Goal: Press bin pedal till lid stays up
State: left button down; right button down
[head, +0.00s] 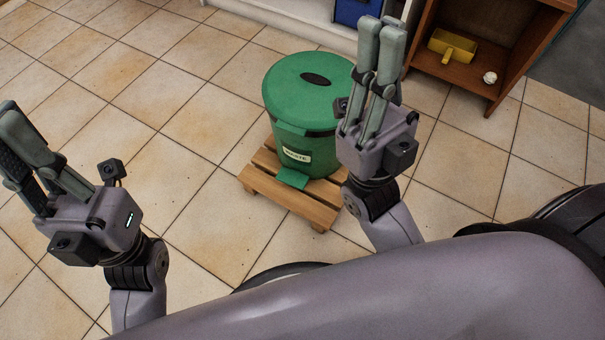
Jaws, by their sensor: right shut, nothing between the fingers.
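The green round bin (322,163) stands upright on a wooden slatted pallet in the middle of the head view. Its green lid (290,83), with a dark oval on top, lies down on the rim. The green pedal (292,179) sticks out low at the front, under a pale label. My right gripper (382,24) points up at the right of the bin, in front of part of it; its fingers are shut and empty. My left gripper (8,128) is at the left edge, well away from the bin; I cannot tell whether its fingers are open or shut.
The wooden pallet (262,190) sits on a tiled floor (185,140), which is clear left of the bin. A brown shelf unit (503,80) at the upper right holds a yellow dustpan-like item (452,46) and a small white object (489,78). A blue box (350,12) stands behind.

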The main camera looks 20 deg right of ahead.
aim_at(294, 178)
jog(key=i+j+z, duration=0.1)
jog(key=z, duration=0.35)
jog(key=j+z, duration=0.45)
jog(key=i+j+z, duration=0.1)
jog(key=z, duration=0.35)
jog(key=j+z, duration=0.1)
jog(key=j, duration=0.5)
jog(key=k+j+z, duration=0.1)
jog(key=j, duration=0.45)
jog(key=j+z, duration=0.15)
jog(key=j, duration=0.4)
jog(key=k, duration=0.05)
